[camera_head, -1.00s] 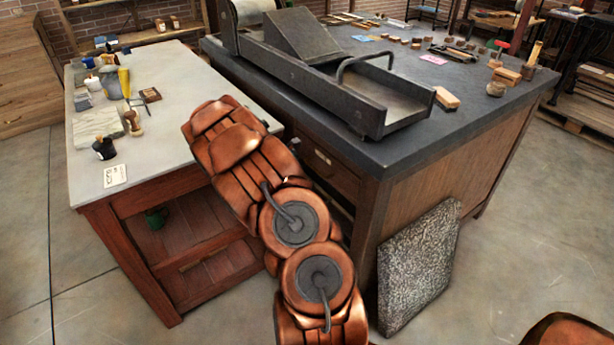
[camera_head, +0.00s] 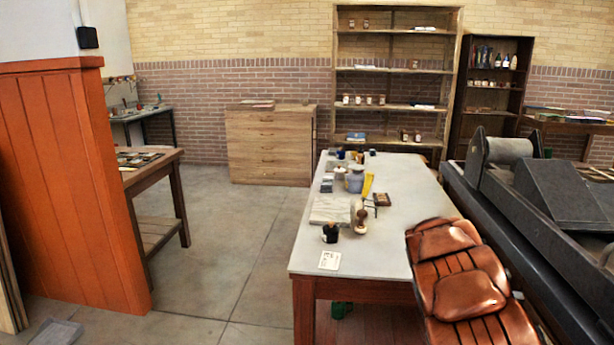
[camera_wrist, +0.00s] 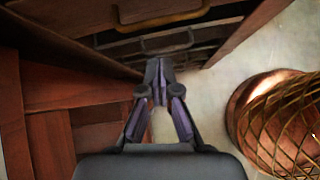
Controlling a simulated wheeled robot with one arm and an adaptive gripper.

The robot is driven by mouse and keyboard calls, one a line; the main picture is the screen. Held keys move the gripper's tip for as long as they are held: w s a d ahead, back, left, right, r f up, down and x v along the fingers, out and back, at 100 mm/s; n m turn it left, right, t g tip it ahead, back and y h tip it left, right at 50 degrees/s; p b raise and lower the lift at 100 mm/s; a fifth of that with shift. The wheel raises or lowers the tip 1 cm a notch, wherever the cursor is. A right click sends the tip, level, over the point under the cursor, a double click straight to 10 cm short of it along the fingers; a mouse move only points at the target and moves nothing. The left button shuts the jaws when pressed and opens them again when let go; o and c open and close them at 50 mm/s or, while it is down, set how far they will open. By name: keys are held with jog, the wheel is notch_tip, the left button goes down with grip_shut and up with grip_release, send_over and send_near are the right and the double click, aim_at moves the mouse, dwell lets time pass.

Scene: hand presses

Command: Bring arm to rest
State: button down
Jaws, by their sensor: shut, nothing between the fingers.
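My gripper (camera_wrist: 158,92) shows in the wrist view, shut with nothing between its fingers. It points down into the space between a red-brown wooden table frame at the left and a drawer front (camera_wrist: 160,40) with a handle at the top. The gripper itself is out of sight in the head view.
Small jars and tools sit on the pale table. An orange wooden panel (camera_head: 70,190) stands at the left. Open floor (camera_head: 230,240) lies between the panel and the table.

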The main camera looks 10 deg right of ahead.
jog(key=s+a+r+m+y+p, duration=0.2)
jog(key=s+a+r+m+p, duration=0.15)
jog(key=a+r, duration=0.5)
jog(key=s+a+r+m+y+p, duration=0.1)
jog(key=s+a+r+m+p, duration=0.1)
jog(key=s+a+r+m, duration=0.5)
jog(key=s+a+r+y+p, duration=0.1)
jog(key=s+a, duration=0.3)
jog(key=a, duration=0.5)
jog(key=s+a+r+m+t+y+p, duration=0.1)
jog(key=s+a+r, duration=0.3)
jog(key=a, duration=0.5)
jog(key=s+a+r+y+p, duration=0.3)
jog(key=s+a, duration=0.3)
jog(key=a, duration=0.3)
jog(key=shift+r+m, duration=0.15)
jog(key=shift+m, duration=0.2)
